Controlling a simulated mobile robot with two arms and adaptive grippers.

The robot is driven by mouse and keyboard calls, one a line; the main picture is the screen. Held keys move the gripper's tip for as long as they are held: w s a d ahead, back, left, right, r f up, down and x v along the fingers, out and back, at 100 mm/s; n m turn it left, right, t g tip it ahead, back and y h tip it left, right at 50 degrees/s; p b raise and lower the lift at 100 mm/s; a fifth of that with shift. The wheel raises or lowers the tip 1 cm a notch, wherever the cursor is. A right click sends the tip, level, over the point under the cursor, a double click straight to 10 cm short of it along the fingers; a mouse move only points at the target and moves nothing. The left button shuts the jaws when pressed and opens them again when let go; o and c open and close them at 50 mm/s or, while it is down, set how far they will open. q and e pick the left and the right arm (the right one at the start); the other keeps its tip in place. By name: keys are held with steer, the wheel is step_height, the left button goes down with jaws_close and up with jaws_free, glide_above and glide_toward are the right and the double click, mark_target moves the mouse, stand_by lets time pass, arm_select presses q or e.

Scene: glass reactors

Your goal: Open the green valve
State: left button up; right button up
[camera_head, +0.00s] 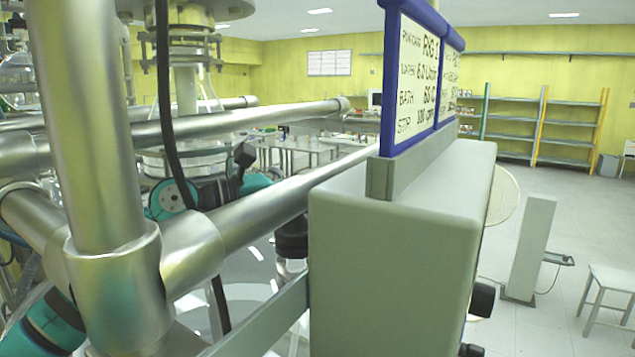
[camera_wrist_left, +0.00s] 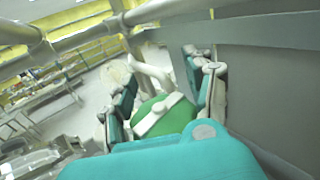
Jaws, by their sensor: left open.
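The green valve (camera_wrist_left: 178,121) shows in the left wrist view as a rounded green body with a pale bar across it. A white bent piece (camera_wrist_left: 150,72) rises just beyond it. My left gripper (camera_wrist_left: 162,82) is open, with one finger on either side of the valve area. I cannot tell whether either finger touches it. In the head view, teal and dark parts of my left arm (camera_head: 172,199) show behind the steel pipes; the valve is not clearly visible there. My right gripper is in neither view.
Thick steel frame pipes (camera_head: 265,203) cross close in front in the head view. A grey-green control box (camera_head: 395,255) with a blue-framed sign (camera_head: 410,75) blocks the middle. Open floor and shelves (camera_head: 560,130) lie at the right. A grey panel (camera_wrist_left: 262,90) stands close beside the left gripper.

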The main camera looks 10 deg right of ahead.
arm_select(q)
steer(key=shift+c, duration=0.2)
steer(key=c, duration=0.7)
steer(key=shift+d, duration=0.15)
jaws_close()
